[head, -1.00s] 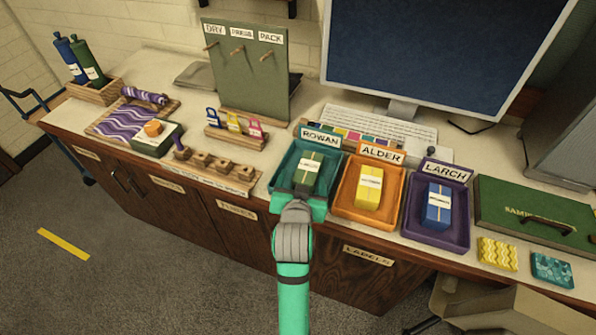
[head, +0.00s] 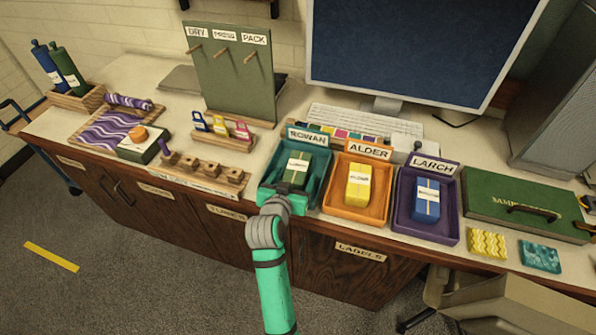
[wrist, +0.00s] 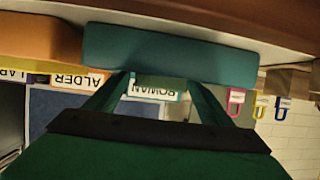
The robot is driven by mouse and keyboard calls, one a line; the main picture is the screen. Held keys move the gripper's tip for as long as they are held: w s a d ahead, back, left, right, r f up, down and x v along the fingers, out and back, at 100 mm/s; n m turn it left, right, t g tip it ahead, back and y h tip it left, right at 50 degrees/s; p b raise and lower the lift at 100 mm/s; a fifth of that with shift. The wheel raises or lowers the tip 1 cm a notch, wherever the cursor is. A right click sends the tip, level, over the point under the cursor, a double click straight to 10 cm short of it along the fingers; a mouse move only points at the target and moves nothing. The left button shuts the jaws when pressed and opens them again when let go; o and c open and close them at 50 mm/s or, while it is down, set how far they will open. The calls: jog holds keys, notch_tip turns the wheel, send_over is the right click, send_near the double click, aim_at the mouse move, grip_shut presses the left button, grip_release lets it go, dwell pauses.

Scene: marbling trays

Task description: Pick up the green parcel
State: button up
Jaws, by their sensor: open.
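The green parcel (head: 297,168) has a pale band and a label. It lies in the teal tray (head: 318,192) under the ROWAN sign (head: 307,137). My gripper (head: 282,197) is at the front of this tray, on the near side of the parcel. In the wrist view, which is upside down, my gripper (wrist: 160,80) has its two green fingers apart, close to the teal tray (wrist: 170,55). In the head view the fingertips are hard to tell from the tray.
To the right are the orange ALDER tray (head: 350,213) with a yellow parcel (head: 358,184) and the purple LARCH tray (head: 425,230) with a blue parcel (head: 426,201). A block rack (head: 205,175) and tag stand (head: 223,137) are left of the teal tray. A monitor (head: 420,45) stands behind.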

aim_at(296, 170)
jog(key=x, duration=0.5)
jog(key=shift+s+a+r, duration=0.1)
jog(key=shift+s+a, duration=0.1)
jog(key=c, duration=1.4)
jog(key=shift+d+r, duration=0.1)
jog(key=shift+r, duration=0.55)
notch_tip(296, 170, up, 2)
jog(key=shift+s+d+r, duration=0.15)
jog(key=shift+d+r, duration=0.05)
jog(key=s+d+r, duration=0.2)
jog(key=s+r, duration=0.1)
jog(key=s+d+r, duration=0.3)
jog(key=s, duration=0.1)
jog(key=s+d+r, duration=0.2)
jog(key=s+r, duration=0.1)
jog(key=s, duration=0.1)
jog(key=shift+s+d+r, duration=0.1)
jog(key=shift+s+d, duration=0.05)
